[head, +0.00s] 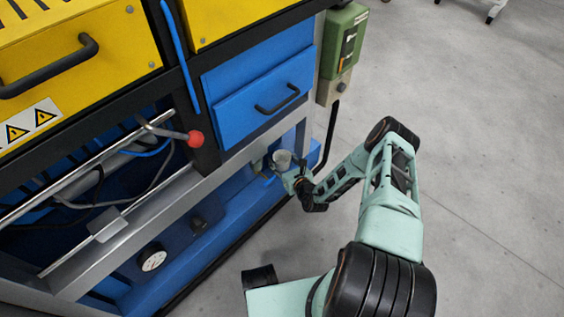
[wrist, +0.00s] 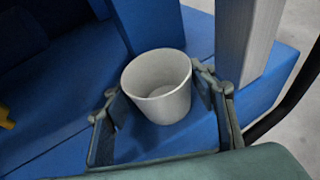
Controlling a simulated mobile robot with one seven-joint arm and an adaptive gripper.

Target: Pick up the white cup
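The white cup (wrist: 160,100) stands upright on a blue ledge (wrist: 60,155) in the wrist view, its open rim facing up and empty inside. In the head view the cup (head: 282,158) is small, at the low right end of the machine. My gripper (wrist: 157,84) is open, with one finger on each side of the cup. The right finger is very close to the cup; I cannot tell if it touches. A small gap shows at the left finger. In the head view my gripper (head: 287,177) is at the cup, its fingers partly hidden.
A grey post (wrist: 247,40) rises just behind and right of the cup, and a blue upright (wrist: 150,25) stands behind it. A black cable (wrist: 285,110) curves at the right. A blue drawer (head: 265,95) is above the ledge. The grey floor (head: 480,130) at right is open.

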